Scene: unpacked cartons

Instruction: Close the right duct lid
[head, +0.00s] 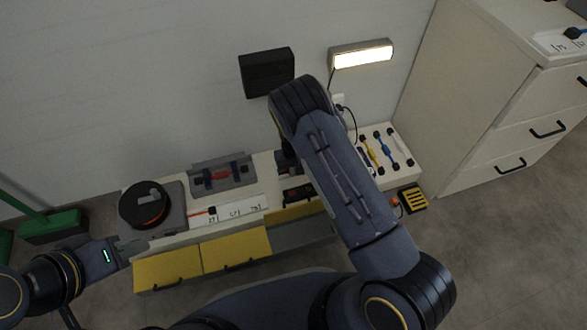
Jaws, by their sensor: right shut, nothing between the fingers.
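A low white bench unit has a row of yellow lids along its front. The left lid (168,270) and the middle lid (235,250) lie flat with dark handles. The right duct lid (295,212) shows as a narrow yellow strip behind a grey opening (300,235), so it looks raised. Its right end is hidden behind my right arm. My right gripper (286,163) is over the back of the bench, behind the lid, mostly hidden by its own arm; it is shut and empty. My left gripper (128,252) is at the bench's left end, beside the left lid; its fingers are unclear.
A black reel (146,204) and a grey holder with a red-blue part (223,175) stand on the bench. Coloured tools (388,150) lie at its right end. A yellow-black box (412,199) and a white drawer cabinet (475,100) are to the right. Floor is clear at lower right.

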